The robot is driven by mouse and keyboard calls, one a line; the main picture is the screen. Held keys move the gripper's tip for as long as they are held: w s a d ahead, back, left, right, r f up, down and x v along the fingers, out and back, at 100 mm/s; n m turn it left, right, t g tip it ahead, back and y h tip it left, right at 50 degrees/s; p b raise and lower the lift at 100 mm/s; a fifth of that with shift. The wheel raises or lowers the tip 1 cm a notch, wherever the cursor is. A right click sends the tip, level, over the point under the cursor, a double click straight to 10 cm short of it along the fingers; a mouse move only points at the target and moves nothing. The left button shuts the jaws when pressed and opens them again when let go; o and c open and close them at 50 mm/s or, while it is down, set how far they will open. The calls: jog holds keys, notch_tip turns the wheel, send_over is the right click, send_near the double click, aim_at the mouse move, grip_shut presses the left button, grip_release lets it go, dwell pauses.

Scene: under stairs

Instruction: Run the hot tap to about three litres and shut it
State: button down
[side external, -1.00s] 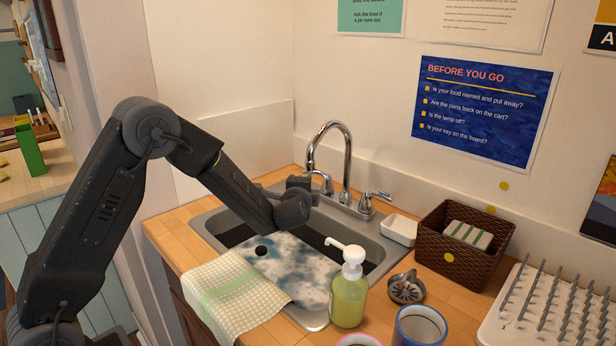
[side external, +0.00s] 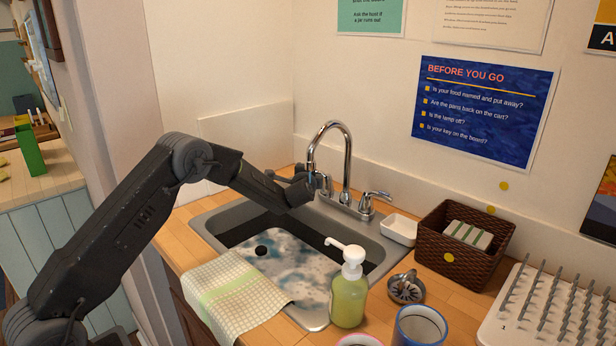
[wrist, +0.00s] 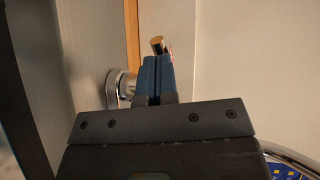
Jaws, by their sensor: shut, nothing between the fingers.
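The chrome tap (side external: 347,160) stands at the back of the steel sink (side external: 217,237), its spout arching over the basin. My gripper (side external: 312,180) is shut and empty, close beside the left tap handle (side external: 326,186). In the wrist view the blue fingertips (wrist: 157,62) are together in front of the chrome handle (wrist: 118,88), whose brassy-looking end shows just above them with a bit of red beside it. I cannot tell whether they touch. The right handle (side external: 375,196) is clear. Cloudy bluish-white water (side external: 290,262) lies in the basin. No running stream can be made out.
A checked cloth (side external: 235,290) hangs over the sink's front left. A green soap bottle (side external: 348,292), strainer (side external: 405,287), mugs (side external: 420,325), white dish (side external: 399,229), wicker basket (side external: 460,255) and pegged rack (side external: 540,310) crowd the right. The wall stands close behind the tap.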

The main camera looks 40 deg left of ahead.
jog(key=shift+a+m+t+h, duration=0.2)
jog(key=shift+m+t+h, duration=0.1)
jog(key=shift+h, duration=0.1)
jog(key=shift+w+a+m+t+h, duration=0.3)
jog(key=shift+a+m+t+h, duration=0.35)
jog(key=shift+m+h, duration=0.4)
jog(key=shift+w+a, duration=0.7)
jog(key=shift+w, duration=0.25)
jog(key=shift+w+a+r, duration=0.1)
jog(key=shift+w+a, duration=0.05)
jog(key=shift+a, duration=0.1)
